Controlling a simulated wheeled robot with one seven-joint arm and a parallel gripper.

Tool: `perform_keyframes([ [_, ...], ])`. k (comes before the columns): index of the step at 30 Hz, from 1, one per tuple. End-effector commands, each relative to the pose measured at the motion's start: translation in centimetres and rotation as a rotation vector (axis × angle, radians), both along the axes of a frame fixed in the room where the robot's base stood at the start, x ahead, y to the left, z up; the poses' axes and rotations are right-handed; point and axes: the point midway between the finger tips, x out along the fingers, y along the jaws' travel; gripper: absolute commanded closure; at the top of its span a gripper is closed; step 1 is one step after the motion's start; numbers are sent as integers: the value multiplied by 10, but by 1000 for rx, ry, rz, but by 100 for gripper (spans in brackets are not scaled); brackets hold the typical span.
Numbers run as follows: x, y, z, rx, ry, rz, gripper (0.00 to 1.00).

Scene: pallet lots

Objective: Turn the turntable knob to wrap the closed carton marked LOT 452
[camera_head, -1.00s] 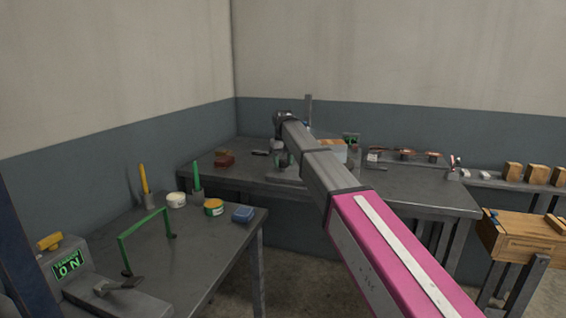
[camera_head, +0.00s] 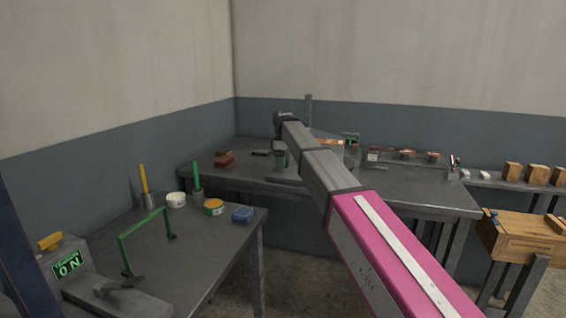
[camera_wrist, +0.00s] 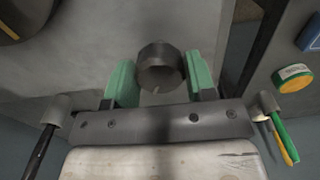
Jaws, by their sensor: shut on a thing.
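The dark many-sided knob (camera_wrist: 161,62) sits between the green fingertips of my gripper (camera_wrist: 160,82) in the wrist view. My gripper is shut on it. In the head view my gripper (camera_head: 280,157) is at the back table, and the knob is hidden there. Part of a brown carton (camera_head: 330,142) shows behind my arm, with a pale see-through sheet beside it. My arm covers most of the carton and the turntable, so the LOT marking cannot be read.
A small green-lit display (camera_head: 351,141) stands behind my arm. A wooden box (camera_head: 520,235) stands at the right.

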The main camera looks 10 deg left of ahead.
Motion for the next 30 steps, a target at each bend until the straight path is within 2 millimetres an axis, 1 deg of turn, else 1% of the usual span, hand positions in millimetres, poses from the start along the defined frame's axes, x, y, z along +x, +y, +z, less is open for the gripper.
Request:
perform_keyframes([
  [6, 0, 0, 0, 0, 0, 136, 73],
  [12, 0, 0, 0, 0, 0, 208, 73],
  [20, 0, 0, 0, 0, 0, 243, 73],
  [30, 0, 0, 0, 0, 0, 243, 73],
])
